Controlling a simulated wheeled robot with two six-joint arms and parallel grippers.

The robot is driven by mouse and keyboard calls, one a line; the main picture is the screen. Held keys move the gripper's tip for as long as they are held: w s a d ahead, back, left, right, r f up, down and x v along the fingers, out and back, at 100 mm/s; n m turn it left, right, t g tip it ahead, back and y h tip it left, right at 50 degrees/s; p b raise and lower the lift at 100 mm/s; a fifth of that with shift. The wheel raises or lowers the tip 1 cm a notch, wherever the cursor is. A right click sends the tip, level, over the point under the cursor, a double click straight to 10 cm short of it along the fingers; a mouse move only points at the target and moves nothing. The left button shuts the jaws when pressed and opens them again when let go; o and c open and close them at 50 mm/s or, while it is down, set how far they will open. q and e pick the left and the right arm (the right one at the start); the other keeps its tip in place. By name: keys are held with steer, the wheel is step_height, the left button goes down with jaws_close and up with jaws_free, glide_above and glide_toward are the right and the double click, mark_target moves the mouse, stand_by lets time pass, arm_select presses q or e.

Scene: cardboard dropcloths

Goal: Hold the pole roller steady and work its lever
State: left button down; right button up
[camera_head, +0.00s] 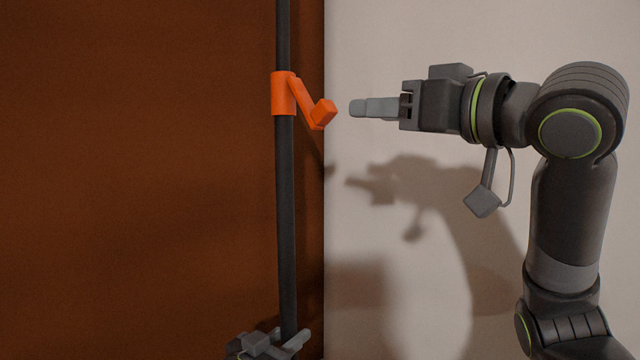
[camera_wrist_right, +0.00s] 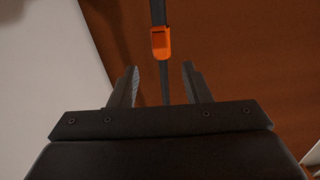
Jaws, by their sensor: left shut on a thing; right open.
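The pole roller's dark pole (camera_head: 286,210) stands nearly upright in the head view. An orange collar (camera_head: 284,94) sits around it, with an orange lever (camera_head: 320,112) sticking out to the lower right. My left gripper (camera_head: 290,342) is at the bottom of the head view, shut on the pole. My right gripper (camera_head: 360,108) points left at the lever, just right of its tip and apart from it. In the right wrist view the right gripper (camera_wrist_right: 160,88) is open and empty, with the orange lever (camera_wrist_right: 160,43) ahead between its fingers. The pole's ends are out of view.
A brown-red wall surface (camera_head: 140,180) fills the left side behind the pole. A pale wall (camera_head: 440,40) lies behind my right arm and carries its shadow. The space around the lever is free of other objects.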

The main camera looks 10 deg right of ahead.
mark_target(334, 111)
steer(key=x, duration=1.1)
steer(key=shift+w+a, duration=0.2)
steer(key=shift+w, duration=0.05)
jaws_close()
